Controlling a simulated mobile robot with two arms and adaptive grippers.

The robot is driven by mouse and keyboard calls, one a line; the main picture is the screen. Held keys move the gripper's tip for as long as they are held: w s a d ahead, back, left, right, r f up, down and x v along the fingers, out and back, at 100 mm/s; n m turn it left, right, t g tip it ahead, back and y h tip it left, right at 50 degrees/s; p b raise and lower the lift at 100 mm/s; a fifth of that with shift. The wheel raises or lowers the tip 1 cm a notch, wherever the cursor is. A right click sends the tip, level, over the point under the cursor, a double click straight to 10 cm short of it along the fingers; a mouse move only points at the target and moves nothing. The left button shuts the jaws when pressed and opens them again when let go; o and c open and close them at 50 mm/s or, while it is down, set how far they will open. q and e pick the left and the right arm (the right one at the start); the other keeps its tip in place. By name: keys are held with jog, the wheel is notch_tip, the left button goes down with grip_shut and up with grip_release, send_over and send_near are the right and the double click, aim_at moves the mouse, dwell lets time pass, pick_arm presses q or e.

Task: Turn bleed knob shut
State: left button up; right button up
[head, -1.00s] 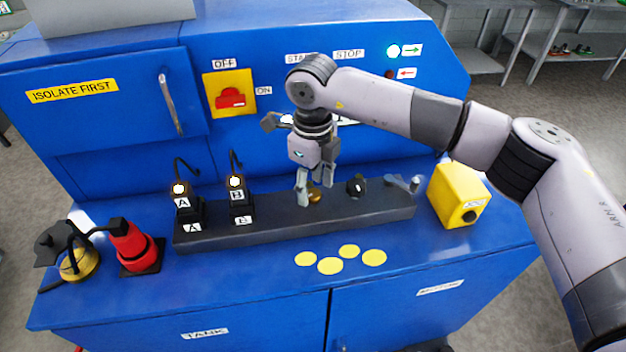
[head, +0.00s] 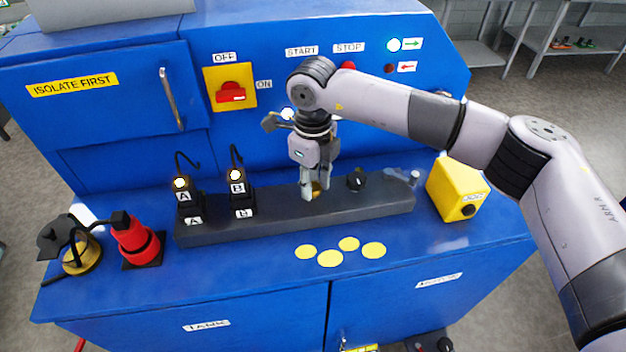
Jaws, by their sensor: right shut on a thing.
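My right gripper (head: 315,192) points down over the dark manifold bar (head: 270,222) on the blue machine's worktop. Its fingers are closed around a small brass knob (head: 316,187) on the bar, which they partly hide. No label shows on this knob, and its turn angle cannot be read. A black knob (head: 356,181) with a light mark stands on the bar just right of the gripper, apart from it. My left gripper is out of view.
Two black connectors, A (head: 184,196) and B (head: 238,190), stand on the bar's left. A grey lever (head: 412,179) and a yellow box (head: 458,190) are at right. A red plug (head: 133,240) sits at left. Yellow discs (head: 330,258) lie in front.

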grip_shut()
jog(key=shift+f+n+b, duration=0.15)
jog(key=shift+n+b, duration=0.25)
jog(key=shift+b, duration=0.3)
jog(key=n+b, duration=0.5)
jog(key=b, duration=0.2)
jog(key=shift+b, duration=0.3)
jog(key=n+b, duration=0.2)
jog(key=shift+n, duration=0.4)
jog(key=shift+r+n+b, duration=0.2)
jog(key=shift+n+b, duration=0.55)
jog(key=shift+n, duration=0.95)
